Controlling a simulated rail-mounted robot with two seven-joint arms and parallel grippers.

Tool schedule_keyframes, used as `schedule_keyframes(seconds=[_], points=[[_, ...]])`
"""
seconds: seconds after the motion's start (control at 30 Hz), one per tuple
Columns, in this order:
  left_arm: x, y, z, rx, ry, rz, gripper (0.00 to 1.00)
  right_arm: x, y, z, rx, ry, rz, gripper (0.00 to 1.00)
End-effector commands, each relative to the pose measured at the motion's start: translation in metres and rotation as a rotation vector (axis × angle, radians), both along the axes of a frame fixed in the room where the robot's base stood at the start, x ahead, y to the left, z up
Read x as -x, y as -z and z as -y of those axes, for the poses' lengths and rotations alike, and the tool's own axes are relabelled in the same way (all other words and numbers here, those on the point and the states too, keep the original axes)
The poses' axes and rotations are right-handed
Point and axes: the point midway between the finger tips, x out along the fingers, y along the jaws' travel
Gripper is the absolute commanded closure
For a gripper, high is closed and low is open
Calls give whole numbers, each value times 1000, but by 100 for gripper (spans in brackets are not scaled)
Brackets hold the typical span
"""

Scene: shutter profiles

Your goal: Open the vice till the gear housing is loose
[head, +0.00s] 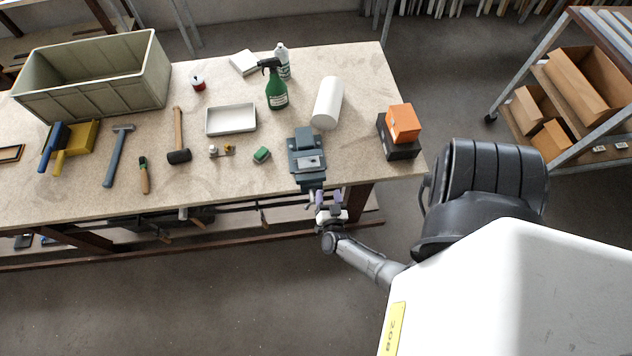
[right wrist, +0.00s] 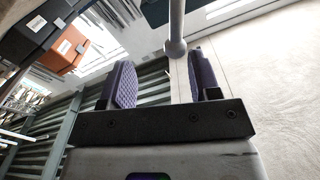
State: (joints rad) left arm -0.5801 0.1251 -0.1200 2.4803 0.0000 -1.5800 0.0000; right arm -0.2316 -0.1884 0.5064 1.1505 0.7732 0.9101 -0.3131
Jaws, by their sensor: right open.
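The blue-grey vice (head: 303,144) stands at the front edge of the workbench. A light grey metal piece (head: 310,163) lies at its jaws; it may be the gear housing, but it is too small to tell. My right gripper (head: 326,196) is just in front of the vice, below its front end. In the right wrist view my gripper (right wrist: 158,85) is open, with purple pads apart. A grey rod with a ball end (right wrist: 175,47) shows between the fingers in the picture, near the tips. I cannot tell whether they touch. My left gripper is out of view.
A hammer, a mallet and a large crate (head: 95,85) are further left.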

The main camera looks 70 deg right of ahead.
Motion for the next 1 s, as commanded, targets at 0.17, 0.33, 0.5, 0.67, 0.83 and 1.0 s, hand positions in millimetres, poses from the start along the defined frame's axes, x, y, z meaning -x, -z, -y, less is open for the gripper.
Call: schedule_keyframes(seconds=[0.17,0.33,0.5,0.67,0.83,1.0], points=[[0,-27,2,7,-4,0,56,32,-22,3,1,3,-4,45],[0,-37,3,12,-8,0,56,50,-31,4,2,2,-3,45],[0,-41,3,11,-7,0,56,60,-36,5,1,2,-1,45],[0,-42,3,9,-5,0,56,63,-37,5,0,2,0,45],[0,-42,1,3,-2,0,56,63,-36,5,0,2,0,45],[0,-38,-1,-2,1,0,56,64,-33,5,0,2,-2,55]])
